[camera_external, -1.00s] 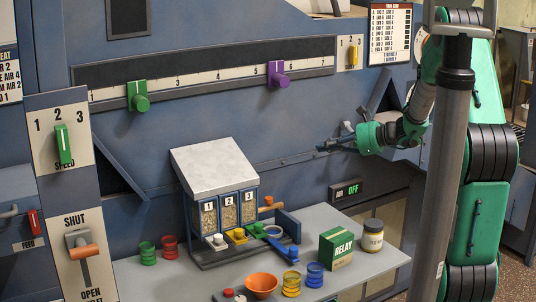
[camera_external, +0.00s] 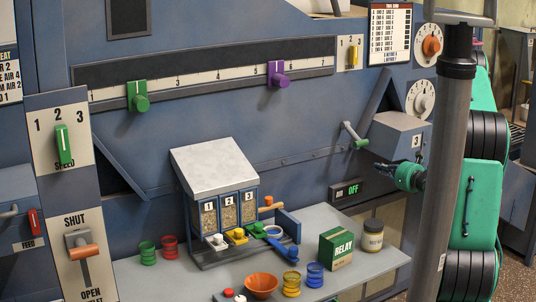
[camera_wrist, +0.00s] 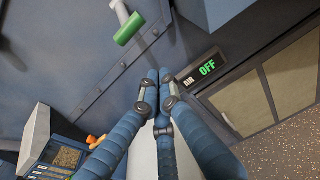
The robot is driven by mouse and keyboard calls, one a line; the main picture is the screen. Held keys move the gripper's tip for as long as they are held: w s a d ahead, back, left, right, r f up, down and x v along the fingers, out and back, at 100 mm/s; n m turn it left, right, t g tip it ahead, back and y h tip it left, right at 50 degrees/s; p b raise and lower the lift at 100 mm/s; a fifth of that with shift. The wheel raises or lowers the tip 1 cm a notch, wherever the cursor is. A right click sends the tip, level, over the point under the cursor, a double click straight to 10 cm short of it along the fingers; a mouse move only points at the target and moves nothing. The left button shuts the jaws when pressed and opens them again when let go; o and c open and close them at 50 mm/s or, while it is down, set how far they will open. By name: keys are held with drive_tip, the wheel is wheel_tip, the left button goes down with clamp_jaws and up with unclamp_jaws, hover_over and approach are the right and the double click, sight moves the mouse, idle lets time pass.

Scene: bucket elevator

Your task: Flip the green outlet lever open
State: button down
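The green-handled lever (camera_external: 361,143) has a grey crank arm and sits on the blue wall, left of the grey box marked 3. Its green grip points down and to the right. In the wrist view the green handle (camera_wrist: 129,28) is at the top, above and left of my fingers. My gripper (camera_external: 376,167) is below and right of the lever, apart from it. In the wrist view my gripper's fingertips (camera_wrist: 159,74) are close together with nothing between them. The rest of my arm is partly hidden behind the grey post.
The grey box marked 3 (camera_external: 402,135) juts out above my gripper. The AIR OFF display (camera_external: 346,190) is below left. The grey post (camera_external: 447,170) stands in front on the right.

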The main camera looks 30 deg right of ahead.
drive_tip(key=shift+w, duration=0.1)
idle(0.3)
drive_tip(key=w+f+b, duration=0.1)
drive_tip(key=w+b, duration=0.1)
drive_tip(key=w, duration=0.8)
drive_tip(key=shift+s+r, duration=0.3)
drive_tip(key=shift+r, duration=0.6)
drive_tip(key=shift+s+r, duration=0.25)
drive_tip(key=shift+r, duration=0.65)
drive_tip(key=shift+r, duration=0.15)
drive_tip(key=shift+s+r+p, duration=0.15)
drive_tip(key=shift+r+p, duration=0.05)
drive_tip(key=shift+p, duration=0.25)
